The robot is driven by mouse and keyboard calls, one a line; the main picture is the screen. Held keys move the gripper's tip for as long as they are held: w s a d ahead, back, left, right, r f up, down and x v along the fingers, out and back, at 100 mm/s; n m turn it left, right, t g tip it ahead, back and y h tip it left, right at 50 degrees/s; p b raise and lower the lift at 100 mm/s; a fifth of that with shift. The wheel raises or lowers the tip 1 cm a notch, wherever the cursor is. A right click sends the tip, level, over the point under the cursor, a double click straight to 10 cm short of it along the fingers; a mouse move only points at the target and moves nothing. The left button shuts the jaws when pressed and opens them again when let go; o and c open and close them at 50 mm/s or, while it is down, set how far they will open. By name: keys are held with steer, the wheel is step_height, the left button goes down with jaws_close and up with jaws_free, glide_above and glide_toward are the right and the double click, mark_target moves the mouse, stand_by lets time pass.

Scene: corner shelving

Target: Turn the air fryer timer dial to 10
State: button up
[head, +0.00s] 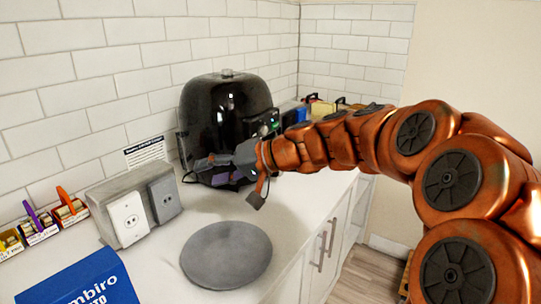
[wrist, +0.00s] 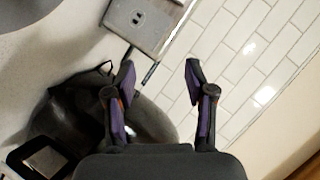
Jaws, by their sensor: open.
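The air fryer (head: 226,108) is a glossy black rounded appliance standing on the counter against the tiled wall. Its control panel (head: 266,125) faces right, and small knobs show there at a steep angle. I cannot tell which one is the timer dial or read its setting. My gripper (head: 228,183) is in front of the air fryer's lower part and hides some of it. In the wrist view my gripper (wrist: 160,73) has its two fingers spread, with nothing between them. The dark air fryer (wrist: 75,105) lies at the lower left there, and no dial can be made out.
A grey outlet box (head: 128,224) stands left of the gripper; it also shows in the wrist view (wrist: 138,22). A round grey plate (head: 226,255) lies on the counter (head: 290,222). A blue box (head: 85,283) is at front left. Small items stand right of the air fryer.

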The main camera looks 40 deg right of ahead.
steer(key=w+d+m+t+h+b, duration=0.2)
steer(key=d+t+b, duration=0.15)
steer(key=d, duration=0.85)
steer(key=m+t+h+b, duration=0.2)
steer(key=m+t+h, duration=0.1)
steer(key=t, duration=0.1)
glide_toward(266, 130)
steer(key=x, duration=0.8)
steer(key=shift+w+a, duration=0.1)
steer(key=shift+w, duration=0.05)
jaws_close()
